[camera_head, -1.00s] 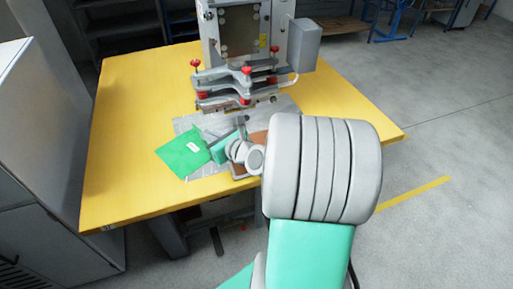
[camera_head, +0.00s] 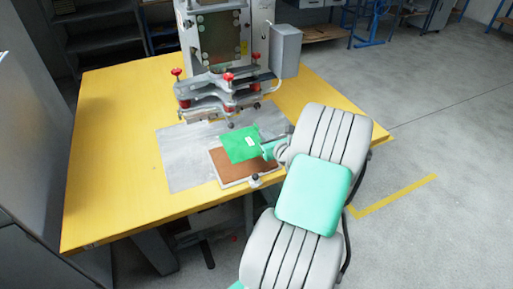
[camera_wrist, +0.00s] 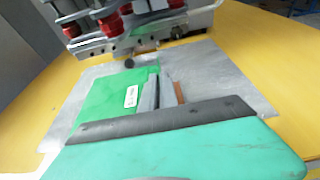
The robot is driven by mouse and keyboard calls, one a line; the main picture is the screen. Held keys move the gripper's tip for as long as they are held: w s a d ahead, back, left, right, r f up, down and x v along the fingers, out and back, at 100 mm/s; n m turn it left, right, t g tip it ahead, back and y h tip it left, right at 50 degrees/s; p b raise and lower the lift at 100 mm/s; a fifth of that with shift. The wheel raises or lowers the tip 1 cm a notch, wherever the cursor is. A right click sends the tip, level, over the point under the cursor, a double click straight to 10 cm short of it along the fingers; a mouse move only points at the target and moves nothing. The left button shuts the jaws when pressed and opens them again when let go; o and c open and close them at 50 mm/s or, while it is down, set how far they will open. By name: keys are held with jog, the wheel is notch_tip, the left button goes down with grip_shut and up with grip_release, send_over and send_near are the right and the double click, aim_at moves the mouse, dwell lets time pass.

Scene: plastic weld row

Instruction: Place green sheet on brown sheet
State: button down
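The green sheet (camera_head: 238,147) has a small white label and hangs over the far part of the brown sheet (camera_head: 247,169). My gripper (camera_head: 272,150) is shut on the right edge of the green sheet. In the wrist view the green sheet (camera_wrist: 112,98) extends left from my fingers (camera_wrist: 158,90). Only a strip of the brown sheet (camera_wrist: 180,92) shows there, right of the fingers. The near part of the brown sheet is uncovered in the head view. Whether the two sheets touch is hard to tell.
A grey metal plate (camera_head: 185,160) lies on the yellow table (camera_head: 105,150) under the work area. The welding machine (camera_head: 222,90) with red knobs stands just behind the sheets. A small dark clamp (camera_head: 256,181) sits at the brown sheet's near edge. The table's left side is clear.

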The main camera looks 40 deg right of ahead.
jog(key=w+f, duration=0.2)
jog(key=f, duration=0.1)
jog(key=w+f, duration=0.2)
jog(key=shift+d+f, duration=0.15)
jog(key=shift+d, duration=0.1)
notch_tip(320, 180, down, 3)
jog(key=shift+s+r+b, duration=0.1)
jog(key=shift+b, duration=0.2)
